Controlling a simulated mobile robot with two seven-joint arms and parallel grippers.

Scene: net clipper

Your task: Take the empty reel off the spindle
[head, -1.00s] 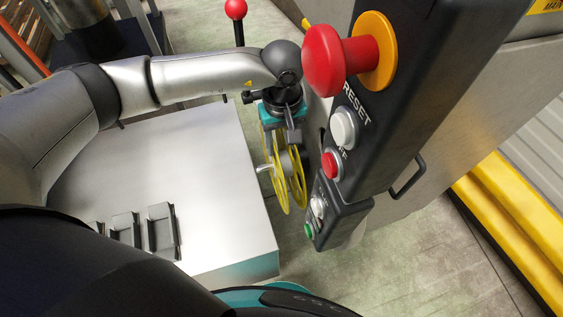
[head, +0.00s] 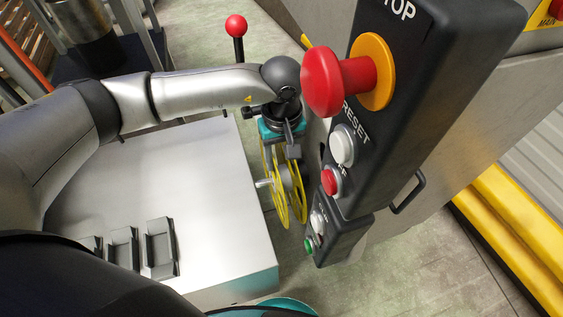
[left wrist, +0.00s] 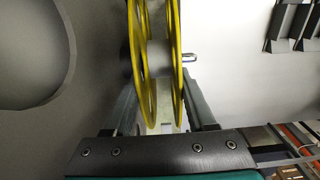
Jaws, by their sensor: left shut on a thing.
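The empty reel (head: 298,190) has two yellow flanges with a pale hub between them. It stands upright on edge beside the control box; in the left wrist view, the reel (left wrist: 177,75) fills the space between the fingers. A short metal pin, seemingly the spindle's end (left wrist: 189,57), sticks out past the right flange; it also shows in the head view (head: 263,183). My left gripper (head: 284,150) reaches down from above and is shut on the reel, one finger on each side. Where the reel meets the machine is partly hidden. My right gripper is not in view.
The black control box (head: 425,80) with a red stop button (head: 322,82) stands close right of my left gripper. A pale table (head: 215,190) with grey holders (head: 160,248) lies left of the reel. A red-knobbed lever (head: 236,26) rises behind my arm.

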